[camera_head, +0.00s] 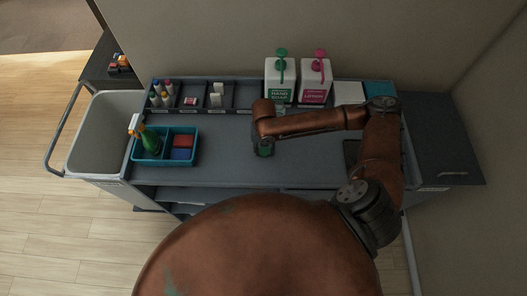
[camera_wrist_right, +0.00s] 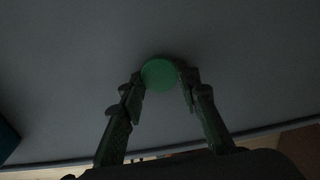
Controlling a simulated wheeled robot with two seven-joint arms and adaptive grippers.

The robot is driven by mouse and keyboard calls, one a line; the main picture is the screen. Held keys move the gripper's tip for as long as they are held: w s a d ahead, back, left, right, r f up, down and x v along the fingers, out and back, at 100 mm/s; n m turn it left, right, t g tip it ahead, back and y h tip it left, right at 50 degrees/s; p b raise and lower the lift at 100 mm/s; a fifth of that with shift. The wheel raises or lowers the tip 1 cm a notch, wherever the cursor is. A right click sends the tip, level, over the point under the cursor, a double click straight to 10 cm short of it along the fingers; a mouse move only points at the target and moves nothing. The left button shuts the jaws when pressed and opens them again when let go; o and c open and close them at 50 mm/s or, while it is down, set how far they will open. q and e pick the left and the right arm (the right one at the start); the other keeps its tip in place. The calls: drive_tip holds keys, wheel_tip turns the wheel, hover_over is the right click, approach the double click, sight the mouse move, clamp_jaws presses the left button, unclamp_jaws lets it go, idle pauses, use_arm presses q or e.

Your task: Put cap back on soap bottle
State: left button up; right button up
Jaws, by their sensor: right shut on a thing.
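My right gripper (camera_head: 264,152) hangs low over the middle of the cart top, seen from above and mostly hidden by its own wrist. In the right wrist view its fingers (camera_wrist_right: 164,78) are closed on a round green cap (camera_wrist_right: 159,73), with the cap's flat face toward the camera. A white dispenser labelled hand soap (camera_head: 280,83), with a green pump, stands upright at the back of the cart. A small pale green thing (camera_head: 281,108) shows in front of it, partly hidden by my right arm; I cannot tell whether it is an open bottle. My left gripper is out of view.
A pink-pump lotion dispenser (camera_head: 316,82) stands beside the soap. A teal caddy (camera_head: 195,147) with a green spray bottle (camera_head: 149,141) sits at the left. Small bottles (camera_head: 162,98) fill a back tray. The grey cart top (camera_head: 225,165) is clear in the middle.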

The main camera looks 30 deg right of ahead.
drive_tip(key=shift+r, duration=0.1)
drive_tip(key=shift+w+r, duration=0.1)
drive_tip(key=shift+r, duration=0.5)
use_arm(q)
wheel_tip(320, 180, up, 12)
drive_tip(key=p, duration=1.1)
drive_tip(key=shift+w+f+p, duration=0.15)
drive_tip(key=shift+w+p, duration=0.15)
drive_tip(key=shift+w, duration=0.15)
use_arm(e)
drive_tip(key=s+a+r, duration=0.3)
drive_tip(key=s+r, duration=0.8)
drive_tip(key=s, duration=0.2)
drive_tip(key=shift+s+a+r, duration=0.3)
drive_tip(key=shift+s, duration=0.05)
